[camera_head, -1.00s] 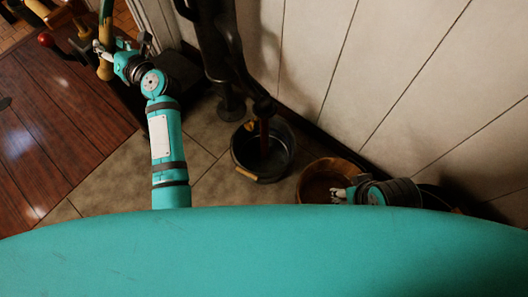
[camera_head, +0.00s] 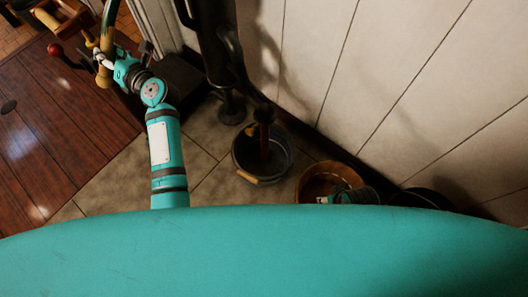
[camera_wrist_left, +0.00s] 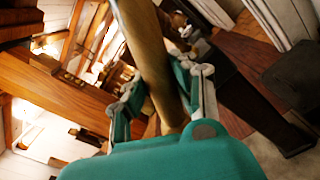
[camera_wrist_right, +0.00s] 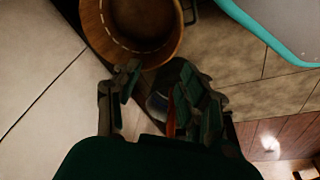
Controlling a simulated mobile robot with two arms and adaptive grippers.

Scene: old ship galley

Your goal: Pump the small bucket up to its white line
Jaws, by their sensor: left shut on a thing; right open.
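A dark bucket (camera_head: 279,170) with a wooden grip on its bail stands on the tiles below the dark pump (camera_head: 215,60). A reddish-brown column (camera_head: 264,138) reaches down into it; I cannot tell whether it is spout or water. My left gripper (camera_head: 104,62) is shut on the wooden pump handle (camera_wrist_left: 147,45), which runs between its fingers in the left wrist view. A wooden bucket (camera_head: 310,176) stands to the right; the right wrist view shows a dashed white line inside this bucket (camera_wrist_right: 92,22). My right gripper (camera_wrist_right: 160,92) is open near it, mostly hidden in the head view.
A further dark bucket (camera_head: 425,194) stands at the right, partly hidden by my body. The pale panelled wall (camera_head: 400,70) rises close behind the buckets. A brown wooden surface (camera_head: 60,135) lies at the left. Bare tiles (camera_head: 205,180) lie between it and the dark bucket.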

